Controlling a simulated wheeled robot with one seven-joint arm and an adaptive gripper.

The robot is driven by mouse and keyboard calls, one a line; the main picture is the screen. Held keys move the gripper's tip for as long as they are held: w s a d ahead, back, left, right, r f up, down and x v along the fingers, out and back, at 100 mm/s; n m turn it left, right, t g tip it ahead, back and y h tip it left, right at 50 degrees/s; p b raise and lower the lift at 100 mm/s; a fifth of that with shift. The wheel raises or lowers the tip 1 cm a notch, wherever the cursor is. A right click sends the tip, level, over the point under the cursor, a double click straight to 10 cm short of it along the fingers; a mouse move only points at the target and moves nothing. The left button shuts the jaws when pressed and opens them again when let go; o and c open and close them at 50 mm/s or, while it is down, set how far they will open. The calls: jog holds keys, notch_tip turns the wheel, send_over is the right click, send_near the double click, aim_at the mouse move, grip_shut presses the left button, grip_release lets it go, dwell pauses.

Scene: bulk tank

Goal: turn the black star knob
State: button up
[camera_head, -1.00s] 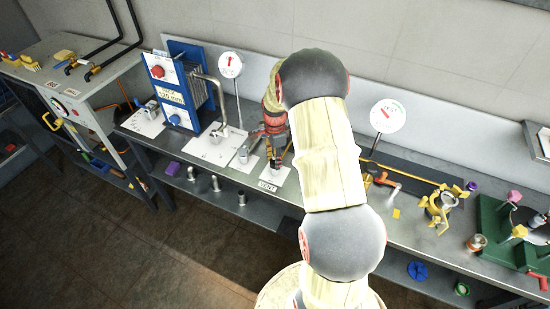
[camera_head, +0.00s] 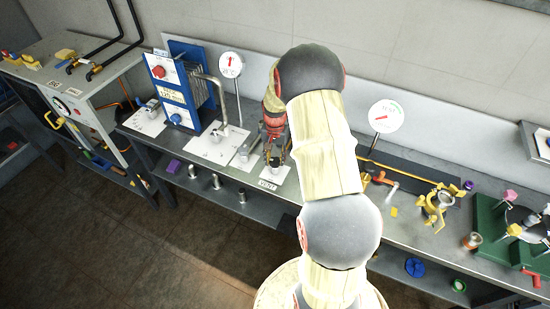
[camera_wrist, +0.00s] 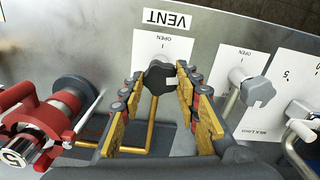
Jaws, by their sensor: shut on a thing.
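The black star knob (camera_wrist: 160,77) stands on a white plate marked OPEN beside the VENT label (camera_wrist: 167,18). In the wrist view it sits between the yellow-padded fingers of my gripper (camera_wrist: 157,88), which are shut on it. The fingers lie on either side of the knob and hide part of its edges. In the head view my gripper (camera_head: 275,155) reaches down to the VENT plate (camera_head: 268,174); the knob is mostly hidden there by the fingers.
A grey star knob (camera_wrist: 257,90) stands on its own OPEN plate, close to the right in the wrist view. A red valve part (camera_wrist: 45,125) lies at the left. In the head view a blue plate unit (camera_head: 180,88) and a round gauge (camera_head: 386,116) stand on the bench.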

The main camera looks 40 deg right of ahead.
aim_at(275, 161)
jog(key=n, duration=0.4)
jog(key=shift+n, duration=0.3)
jog(key=n+p, duration=0.1)
jog(key=n, duration=0.3)
jog(key=shift+n, duration=0.4)
jog(key=o, duration=1)
jog(key=shift+o, duration=0.7)
jog(key=shift+r, duration=0.1)
notch_tip(275, 161, up, 12)
